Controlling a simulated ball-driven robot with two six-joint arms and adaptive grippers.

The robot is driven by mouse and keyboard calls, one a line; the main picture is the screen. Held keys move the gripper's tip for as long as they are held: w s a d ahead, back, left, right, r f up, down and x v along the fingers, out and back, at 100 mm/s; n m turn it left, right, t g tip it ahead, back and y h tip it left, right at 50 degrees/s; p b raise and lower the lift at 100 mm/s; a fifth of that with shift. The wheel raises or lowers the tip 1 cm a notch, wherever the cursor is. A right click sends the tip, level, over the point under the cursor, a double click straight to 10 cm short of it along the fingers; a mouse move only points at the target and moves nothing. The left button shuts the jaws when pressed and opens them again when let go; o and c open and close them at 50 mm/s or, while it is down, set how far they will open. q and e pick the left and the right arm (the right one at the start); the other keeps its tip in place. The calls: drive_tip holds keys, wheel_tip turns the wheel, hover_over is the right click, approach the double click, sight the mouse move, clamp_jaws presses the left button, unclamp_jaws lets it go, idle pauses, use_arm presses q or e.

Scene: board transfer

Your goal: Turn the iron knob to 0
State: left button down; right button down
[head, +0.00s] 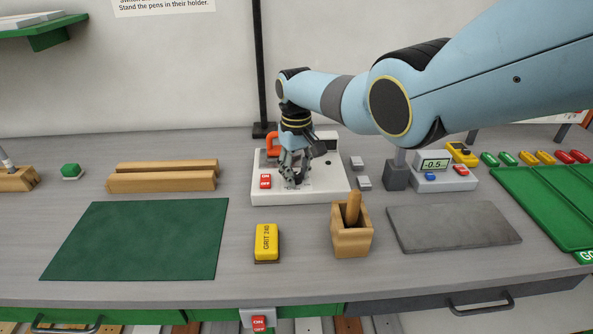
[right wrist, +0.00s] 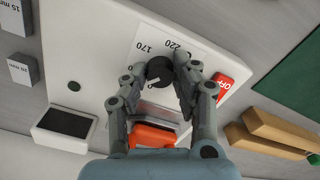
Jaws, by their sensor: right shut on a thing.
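The iron knob (right wrist: 159,71) is a small black dial on a white station (head: 332,184). A printed scale around it shows 170 and 220 in the right wrist view; the rest of the scale, with any 0 mark, is hidden or unreadable. A pale pointer line on the knob runs toward the lower left of that view. My right gripper (head: 293,178) reaches down over the station, its fingers (right wrist: 163,83) closed on the knob from both sides. In the head view the fingers cover the knob. My left gripper is out of view.
A red ON/OFF switch (head: 265,181) and an orange part (head: 272,146) sit close to my right gripper. Small grey blocks (head: 363,183) and a display unit (head: 445,180) stand to the right. A yellow grit block (head: 267,242) and wooden holder (head: 351,242) stand in front.

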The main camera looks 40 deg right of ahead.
sight(296, 174)
drive_tip(key=n, duration=0.4)
drive_tip(key=shift+n, duration=1.9)
drive_tip(key=c, duration=1)
unclamp_jaws()
wheel_tip(296, 174, up, 12)
